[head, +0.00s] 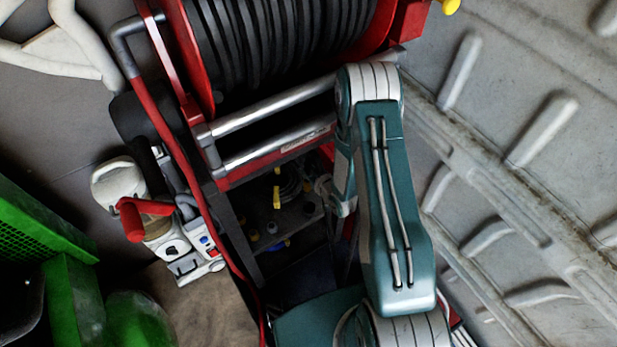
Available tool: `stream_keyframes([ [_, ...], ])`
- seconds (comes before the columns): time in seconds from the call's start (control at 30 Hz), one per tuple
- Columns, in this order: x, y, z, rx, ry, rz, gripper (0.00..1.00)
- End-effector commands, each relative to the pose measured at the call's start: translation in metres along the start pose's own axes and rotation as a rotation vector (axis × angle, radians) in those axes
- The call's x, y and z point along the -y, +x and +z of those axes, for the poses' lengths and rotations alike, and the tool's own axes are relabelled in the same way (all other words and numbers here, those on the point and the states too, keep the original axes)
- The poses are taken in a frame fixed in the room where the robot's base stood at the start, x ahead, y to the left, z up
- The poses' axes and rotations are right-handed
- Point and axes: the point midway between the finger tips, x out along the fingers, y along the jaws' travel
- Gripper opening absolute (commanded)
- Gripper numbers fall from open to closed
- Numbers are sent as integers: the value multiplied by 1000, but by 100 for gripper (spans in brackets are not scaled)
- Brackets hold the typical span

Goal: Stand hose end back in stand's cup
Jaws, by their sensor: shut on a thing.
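A black hose (285,45) is wound in thick coils on a red reel (200,60) at the top of the head view. The reel sits on a red and dark frame with two silver bars (270,108). I cannot make out the hose's free end or the stand's cup. My teal and silver arm rises from the bottom right and bends near the frame's right side. Its far part passes behind the upper link, and my gripper is not visible.
A white machine with a red handle (145,215) stands left of the frame. Green equipment (70,290) fills the lower left. A ribbed grey wall (520,150) is close on the right. Small yellow and blue items lie inside the dark frame. Bare brown floor (205,310) shows at lower centre-left.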

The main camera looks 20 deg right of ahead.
Motion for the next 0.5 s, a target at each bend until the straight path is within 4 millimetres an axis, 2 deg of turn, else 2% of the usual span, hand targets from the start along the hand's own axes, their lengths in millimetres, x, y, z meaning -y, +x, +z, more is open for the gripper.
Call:
stream_keyframes([
  [0.2,-4,11,29,0,-69,-148,0],
  [0.5,-5,14,47,-1,-114,-238,0],
])
